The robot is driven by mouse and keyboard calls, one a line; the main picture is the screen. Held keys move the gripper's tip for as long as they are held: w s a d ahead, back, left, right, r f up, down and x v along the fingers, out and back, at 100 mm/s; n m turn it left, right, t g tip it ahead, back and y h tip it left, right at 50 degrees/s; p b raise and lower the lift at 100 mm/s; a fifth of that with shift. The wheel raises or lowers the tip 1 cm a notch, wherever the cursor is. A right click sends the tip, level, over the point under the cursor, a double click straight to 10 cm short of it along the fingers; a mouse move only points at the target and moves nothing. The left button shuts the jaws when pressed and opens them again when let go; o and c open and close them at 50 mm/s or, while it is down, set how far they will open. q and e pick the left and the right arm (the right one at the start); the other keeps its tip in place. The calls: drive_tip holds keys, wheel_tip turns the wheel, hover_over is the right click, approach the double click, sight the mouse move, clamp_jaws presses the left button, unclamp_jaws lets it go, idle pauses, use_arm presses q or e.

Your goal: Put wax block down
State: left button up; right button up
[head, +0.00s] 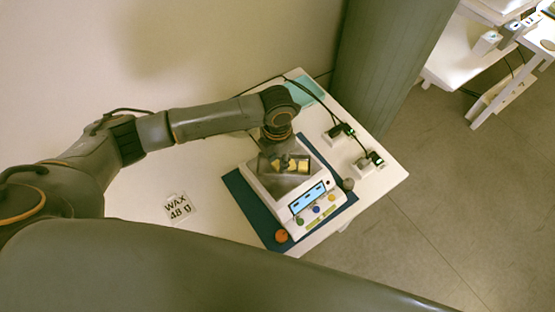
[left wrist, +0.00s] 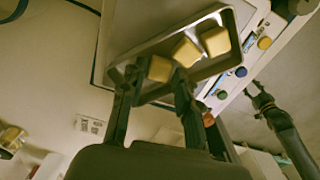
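My left gripper (head: 284,161) is over a metal tray (left wrist: 125,67) on top of a white device (head: 262,187). In the left wrist view, three pale yellow wax blocks show at the tray. The leftmost wax block (left wrist: 160,68) is between my left fingertips, which appear shut on it. I cannot tell whether it touches the tray floor. The middle wax block (left wrist: 186,52) and the right wax block (left wrist: 215,41) lie in the tray. A dark jointed arm part at the right of that view appears to be mine; its finger state is unclear.
The device stands on a blue mat (head: 241,189) and has a blue screen and several coloured knobs. A label reading WAX (head: 180,207) lies on the white table left of it. Black adapters (head: 342,131) and cables are at the right. A grey column (head: 384,65) rises behind.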

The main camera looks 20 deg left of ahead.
sight(277, 164)
use_arm(q)
wheel_tip(277, 164, up, 11)
drive_tip(key=b, duration=0.2)
drive_tip(key=shift+r, duration=0.15)
idle(0.5)
